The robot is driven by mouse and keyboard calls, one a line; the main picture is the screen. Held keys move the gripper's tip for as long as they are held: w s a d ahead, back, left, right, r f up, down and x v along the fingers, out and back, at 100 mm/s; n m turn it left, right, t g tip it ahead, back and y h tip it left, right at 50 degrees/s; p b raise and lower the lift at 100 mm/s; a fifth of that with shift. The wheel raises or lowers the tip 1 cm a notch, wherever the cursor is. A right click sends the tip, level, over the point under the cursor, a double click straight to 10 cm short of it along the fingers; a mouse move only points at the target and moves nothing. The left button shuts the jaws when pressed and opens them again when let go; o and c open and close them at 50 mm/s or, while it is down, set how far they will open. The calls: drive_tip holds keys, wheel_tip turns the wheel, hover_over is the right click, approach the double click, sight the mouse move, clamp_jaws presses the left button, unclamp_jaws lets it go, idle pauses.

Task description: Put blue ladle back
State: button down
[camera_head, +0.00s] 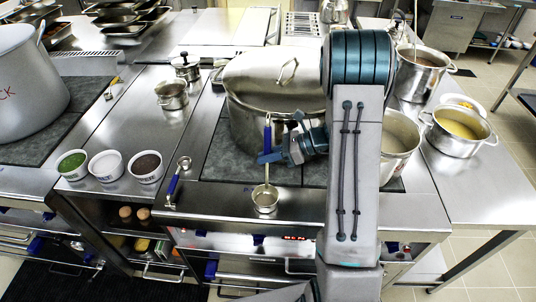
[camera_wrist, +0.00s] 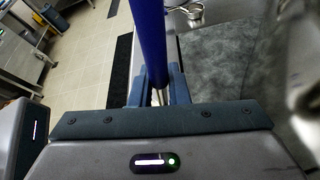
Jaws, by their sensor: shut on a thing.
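My gripper (camera_head: 270,157) is shut on the blue ladle (camera_head: 265,198). It holds the ladle upright by the handle, with the steel bowl hanging low in front of the large lidded stockpot (camera_head: 262,128), over the front part of the steel counter. In the wrist view the ladle's blue handle (camera_wrist: 148,45) stands between the two fingers (camera_wrist: 156,90); the bowl is out of sight there. I cannot tell whether the bowl touches the counter. A second, smaller ladle with a blue grip (camera_head: 174,184) lies on the counter to the left.
Three small bowls (camera_head: 106,166) stand left of the smaller ladle. A big grey pot (camera_head: 28,85) stands at far left. Small pots (camera_head: 172,95) are behind. Open pots with soup (camera_head: 458,130) crowd the right, beside my arm. Some bare counter lies at front left.

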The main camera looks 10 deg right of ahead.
drive_tip(key=shift+f, duration=0.1)
drive_tip(key=shift+f, duration=0.2)
drive_tip(key=c, duration=1.4)
unclamp_jaws()
drive_tip(key=shift+r, duration=0.1)
